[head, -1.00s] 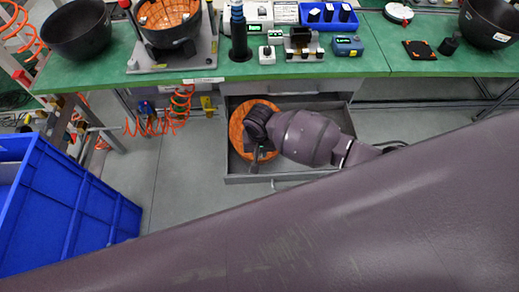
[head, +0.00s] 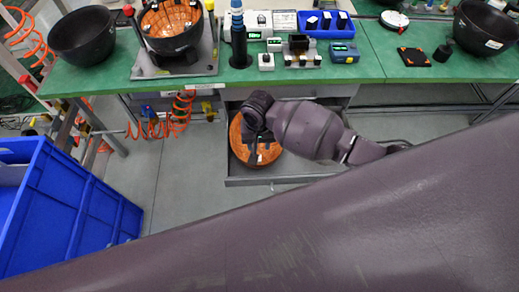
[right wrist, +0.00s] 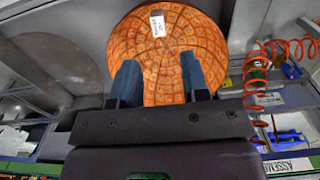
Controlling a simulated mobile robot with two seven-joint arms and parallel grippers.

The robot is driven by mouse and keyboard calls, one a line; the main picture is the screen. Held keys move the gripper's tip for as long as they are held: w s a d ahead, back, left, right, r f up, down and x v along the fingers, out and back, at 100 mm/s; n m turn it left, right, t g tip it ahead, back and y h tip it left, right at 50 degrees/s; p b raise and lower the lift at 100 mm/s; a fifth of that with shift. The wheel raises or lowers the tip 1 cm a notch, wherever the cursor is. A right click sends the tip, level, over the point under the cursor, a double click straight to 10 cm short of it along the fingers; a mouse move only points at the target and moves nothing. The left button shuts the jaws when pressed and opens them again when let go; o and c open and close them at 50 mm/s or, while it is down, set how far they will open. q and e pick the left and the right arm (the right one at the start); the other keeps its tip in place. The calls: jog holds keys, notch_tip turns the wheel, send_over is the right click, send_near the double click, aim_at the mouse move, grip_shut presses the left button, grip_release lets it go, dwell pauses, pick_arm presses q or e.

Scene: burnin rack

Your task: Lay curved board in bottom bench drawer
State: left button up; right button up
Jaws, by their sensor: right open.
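The curved board (head: 268,152) is a round, orange, grid-patterned piece with a small white label. It lies in the open bottom bench drawer (head: 300,174), at its left side. My right gripper (head: 253,157) is over the board in the head view, and the wrist hides part of the board. In the right wrist view the two fingers (right wrist: 160,80) are spread apart, with the board (right wrist: 165,45) beyond them; whether they touch it is unclear. My left gripper is not in view.
The green bench (head: 385,60) stands above the drawer, with black bowls (head: 83,35) and small devices on top. A blue crate (head: 65,215) stands on the floor at left. An orange coiled hose (head: 182,110) hangs left of the drawer. The drawer's right part is largely hidden by my arm.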

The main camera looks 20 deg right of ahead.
jog(key=shift+r, duration=2.4)
jog(key=s+f, duration=0.1)
jog(key=s+f+t+y, duration=0.1)
jog(key=s+f+y+p, duration=0.1)
jog(key=shift+s+a+f+n+t, duration=0.2)
jog(key=shift+a+f+n+t, duration=0.1)
jog(key=shift+a+n+t, duration=0.1)
jog(key=s+d+n+t+h, duration=0.2)
jog(key=s+d+t, duration=0.7)
jog(key=s+d, duration=0.5)
jog(key=shift+s+r+n+t, duration=0.3)
jog(key=shift+s+r+n, duration=0.1)
jog(key=shift+s+n, duration=0.3)
